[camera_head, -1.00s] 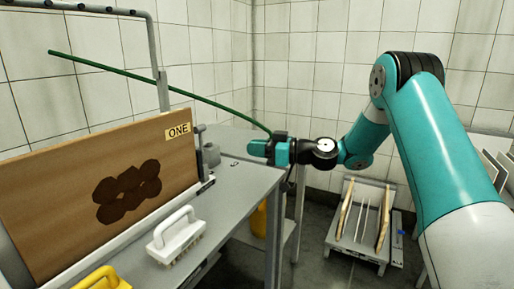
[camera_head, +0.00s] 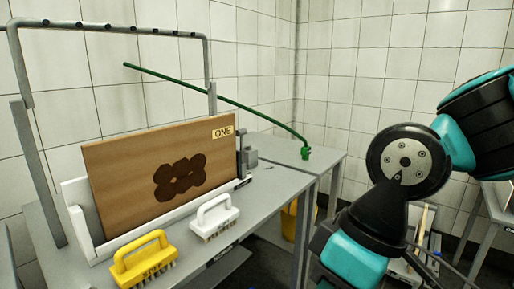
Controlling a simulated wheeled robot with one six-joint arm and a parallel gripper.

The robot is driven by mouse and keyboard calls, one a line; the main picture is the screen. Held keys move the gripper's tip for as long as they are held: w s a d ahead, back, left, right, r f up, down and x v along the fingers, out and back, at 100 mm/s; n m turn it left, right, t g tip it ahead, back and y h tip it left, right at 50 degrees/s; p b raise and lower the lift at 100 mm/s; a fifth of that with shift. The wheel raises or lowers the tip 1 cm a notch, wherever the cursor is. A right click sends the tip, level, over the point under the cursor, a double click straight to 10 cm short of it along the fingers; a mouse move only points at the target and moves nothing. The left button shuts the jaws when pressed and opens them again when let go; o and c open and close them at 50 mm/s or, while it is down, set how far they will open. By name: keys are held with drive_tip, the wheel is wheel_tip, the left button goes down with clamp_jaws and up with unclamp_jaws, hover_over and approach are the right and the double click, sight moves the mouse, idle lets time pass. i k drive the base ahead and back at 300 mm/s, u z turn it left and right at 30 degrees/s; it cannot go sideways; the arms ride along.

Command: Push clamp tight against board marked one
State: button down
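The brown wooden board (camera_head: 125,190) stands upright in a white rack with a yellow label reading ONE (camera_head: 222,132) at its top right. It has a cluster of dark round marks. The grey clamp (camera_head: 248,156) is at the right end of the board, on the table edge. I cannot tell whether it touches the board. My arm bends down at the right, clear of the board and clamp. My gripper's fingers are not in the picture.
A white brush (camera_head: 214,217) and a yellow brush (camera_head: 144,262) stand in front of the board on the grey table (camera_head: 278,190). A green hose (camera_head: 240,105) arches behind to a green fitting. A metal pipe frame (camera_head: 110,27) stands behind the board.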

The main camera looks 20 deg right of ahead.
sight(241, 166)
drive_tip(key=z, duration=1.2)
drive_tip(key=i, duration=0.65)
drive_tip(key=u, duration=0.5)
drive_tip(key=i, duration=0.8)
drive_tip(key=u, duration=0.8)
